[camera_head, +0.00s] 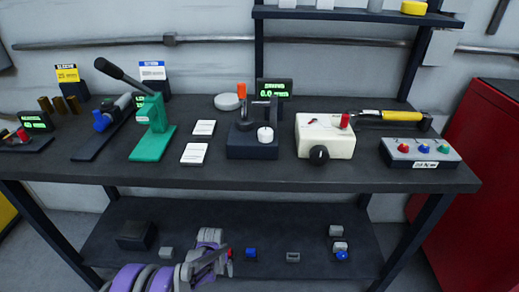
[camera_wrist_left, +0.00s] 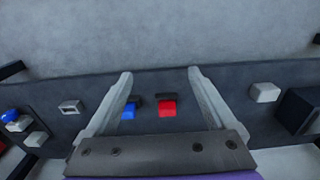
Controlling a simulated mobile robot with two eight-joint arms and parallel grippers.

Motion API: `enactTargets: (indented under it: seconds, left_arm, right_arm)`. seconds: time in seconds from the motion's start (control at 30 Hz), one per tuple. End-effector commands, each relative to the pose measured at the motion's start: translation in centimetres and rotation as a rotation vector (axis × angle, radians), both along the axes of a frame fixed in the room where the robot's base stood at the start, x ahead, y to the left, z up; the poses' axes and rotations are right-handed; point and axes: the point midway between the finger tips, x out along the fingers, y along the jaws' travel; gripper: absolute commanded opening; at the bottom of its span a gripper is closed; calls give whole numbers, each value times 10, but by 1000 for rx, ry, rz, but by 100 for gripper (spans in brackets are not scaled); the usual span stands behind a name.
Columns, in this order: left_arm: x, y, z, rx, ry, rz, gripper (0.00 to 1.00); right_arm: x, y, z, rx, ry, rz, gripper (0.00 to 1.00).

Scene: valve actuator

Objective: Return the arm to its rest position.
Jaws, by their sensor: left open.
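My left gripper (camera_head: 217,256) is low in the head view, with its purple and grey arm coming in from the bottom left. It is in front of or over the lower shelf (camera_head: 300,220). In the left wrist view my left gripper (camera_wrist_left: 160,74) has its two grey fingers wide apart with nothing held between them. A red block (camera_wrist_left: 167,107) and a blue block (camera_wrist_left: 129,111) appear between the fingers, beyond them. In the head view the gripper partly covers the red block (camera_head: 230,252), and the blue block (camera_head: 250,253) is just right of it. My right gripper is not in view.
The workbench top (camera_head: 300,178) above holds a green lever press (camera_head: 153,128), a white box with a black knob (camera_head: 325,135) and a button panel (camera_head: 420,151). A black box (camera_head: 136,235) and several small blocks sit on the lower shelf. A red cabinet (camera_head: 480,170) stands right.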

Motion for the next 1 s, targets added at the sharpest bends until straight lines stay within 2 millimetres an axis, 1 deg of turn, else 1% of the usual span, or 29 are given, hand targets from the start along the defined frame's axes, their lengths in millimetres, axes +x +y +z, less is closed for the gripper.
enactTargets:
  seconds: [0.03, 0.17, 0.27, 0.37, 0.4, 0.47, 0.5, 0.57, 0.6, 0.67, 0.7, 0.77, 0.8, 0.9, 1.0]
  left_arm:
    - [-4, 2, 18, 0, -9, 2, 89]
    - [-14, 4, 53, -1, -37, 4, 89]
    - [-25, 7, 82, -2, -60, 6, 89]
    - [-41, 10, 115, -4, -88, 9, 89]
    - [-50, 11, 128, -4, -101, 10, 89]
    - [-64, 13, 148, -4, -121, 12, 89]
    - [-74, 14, 161, -5, -136, 14, 89]
    - [-91, 16, 178, -5, -156, 16, 89]
    - [-102, 17, 188, -6, -170, 17, 89]
    - [-120, 19, 202, -6, -191, 19, 89]
    - [-132, 20, 210, -6, -205, 20, 89]
    - [-151, 22, 220, -6, -226, 22, 89]
    - [-164, 22, 226, -6, -239, 23, 89]
    - [-194, 24, 236, -7, -272, 25, 89]
    - [-220, 26, 240, -7, -300, 28, 89]
  right_arm:
    - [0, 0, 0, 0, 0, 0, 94]
    - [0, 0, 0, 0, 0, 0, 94]
    - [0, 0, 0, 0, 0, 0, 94]
    - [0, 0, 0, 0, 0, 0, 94]
    - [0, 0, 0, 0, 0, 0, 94]
    - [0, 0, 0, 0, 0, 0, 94]
    - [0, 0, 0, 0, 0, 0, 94]
    - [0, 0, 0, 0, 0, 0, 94]
    - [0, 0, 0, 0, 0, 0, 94]
    - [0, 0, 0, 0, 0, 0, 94]
    - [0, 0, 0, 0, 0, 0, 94]
    - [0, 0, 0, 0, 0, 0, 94]
    - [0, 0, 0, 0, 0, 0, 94]
    - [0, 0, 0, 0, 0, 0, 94]
    - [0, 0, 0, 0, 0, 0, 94]
